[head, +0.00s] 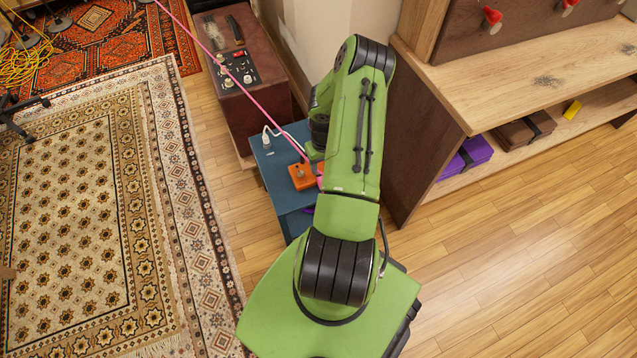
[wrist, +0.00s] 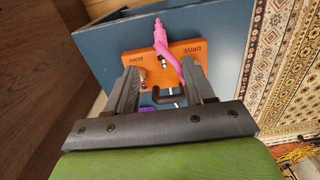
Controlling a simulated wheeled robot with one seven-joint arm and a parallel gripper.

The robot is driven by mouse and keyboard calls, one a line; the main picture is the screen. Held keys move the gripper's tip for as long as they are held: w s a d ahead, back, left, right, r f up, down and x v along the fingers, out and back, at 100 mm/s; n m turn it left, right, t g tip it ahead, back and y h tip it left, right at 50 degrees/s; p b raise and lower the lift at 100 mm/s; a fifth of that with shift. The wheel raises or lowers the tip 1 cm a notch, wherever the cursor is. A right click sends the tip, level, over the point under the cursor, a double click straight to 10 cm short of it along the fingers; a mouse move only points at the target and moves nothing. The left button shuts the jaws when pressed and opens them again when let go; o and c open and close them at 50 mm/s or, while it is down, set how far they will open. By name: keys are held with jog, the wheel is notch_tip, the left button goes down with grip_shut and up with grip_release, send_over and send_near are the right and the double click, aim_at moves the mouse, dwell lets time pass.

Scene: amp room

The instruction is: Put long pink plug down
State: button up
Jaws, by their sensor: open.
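The long pink plug (wrist: 161,40) lies across the top of an orange box (wrist: 209,51) in the wrist view. One end extends beyond the box over the blue surface; the other reaches between my fingers, close to the right one. My gripper (wrist: 160,70) is open, its fingers apart on either side of the plug's near end. I cannot tell whether a finger touches it. In the head view my arm hides the gripper and most of the plug; the pink cable (head: 240,87) runs from the top down to the orange box (head: 302,177).
The boxes sit on a small blue table (head: 272,170) with a white plug (head: 267,141). A brown amp (head: 262,101) stands behind it. A wooden shelf (head: 530,75) stands close at the right. Patterned rugs (head: 75,220) cover the left floor; wooden floor (head: 540,260) is clear at right.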

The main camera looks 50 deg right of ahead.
notch_tip(320, 180, down, 12)
jog(key=b, duration=0.4)
jog(key=shift+f, duration=0.2)
jog(key=shift+r, duration=0.1)
jog(key=shift+c, duration=0.4)
grip_shut()
